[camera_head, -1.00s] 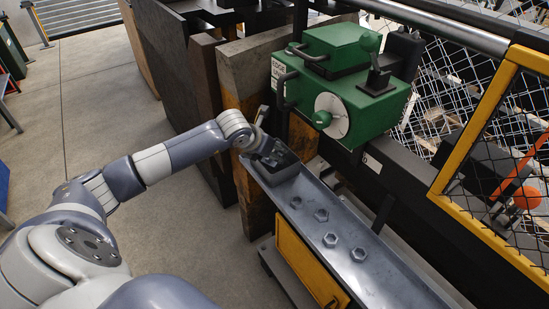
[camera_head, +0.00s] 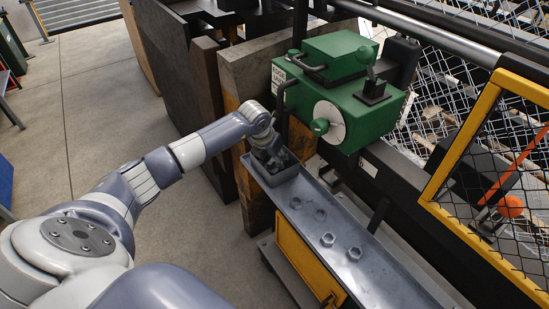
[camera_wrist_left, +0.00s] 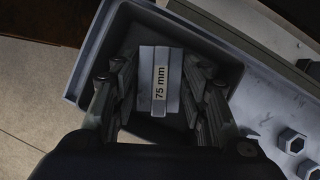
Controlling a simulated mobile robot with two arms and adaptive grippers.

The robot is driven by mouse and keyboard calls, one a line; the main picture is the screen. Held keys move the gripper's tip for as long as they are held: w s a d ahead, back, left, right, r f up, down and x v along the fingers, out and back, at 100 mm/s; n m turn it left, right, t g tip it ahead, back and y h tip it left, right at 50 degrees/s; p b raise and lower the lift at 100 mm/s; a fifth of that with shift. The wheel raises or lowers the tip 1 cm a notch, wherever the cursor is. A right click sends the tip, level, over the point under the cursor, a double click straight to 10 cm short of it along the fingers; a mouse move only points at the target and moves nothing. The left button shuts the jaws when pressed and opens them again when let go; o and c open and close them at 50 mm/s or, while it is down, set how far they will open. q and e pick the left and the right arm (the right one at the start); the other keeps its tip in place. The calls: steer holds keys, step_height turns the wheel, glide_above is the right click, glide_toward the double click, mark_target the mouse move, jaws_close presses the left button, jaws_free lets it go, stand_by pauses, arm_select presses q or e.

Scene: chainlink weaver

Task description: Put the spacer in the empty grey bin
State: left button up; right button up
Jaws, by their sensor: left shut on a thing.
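The spacer (camera_wrist_left: 160,80) is a pale grey block with a "75 mm" label, seen in the left wrist view between the fingers of my left gripper (camera_wrist_left: 160,108). The gripper is shut on it. The grey bin (camera_wrist_left: 92,50) surrounds the spacer and fingers in this view; whether the spacer touches its floor is unclear. In the head view, my left gripper (camera_head: 273,160) points down into the bin (camera_head: 284,179) at the far end of the metal shelf. The spacer is hidden there. My right gripper is not in view.
Several hex nuts (camera_head: 328,240) lie on the metal shelf (camera_head: 385,282) in front of the bin. A green machine (camera_head: 350,105) with handles stands close behind and to the right. A yellow-framed mesh guard (camera_head: 480,125) is at the right.

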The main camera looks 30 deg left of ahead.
arm_select(q)
steer(key=o, duration=0.8)
steer(key=shift+f, duration=0.1)
steer(key=o, duration=0.5)
steer(key=shift+c, duration=0.2)
steer(key=shift+r, duration=0.3)
steer(key=shift+s+r, duration=0.1)
steer(key=shift+r, duration=0.2)
steer(key=b+v, duration=0.1)
steer(key=v, duration=1)
steer(key=shift+s, duration=0.2)
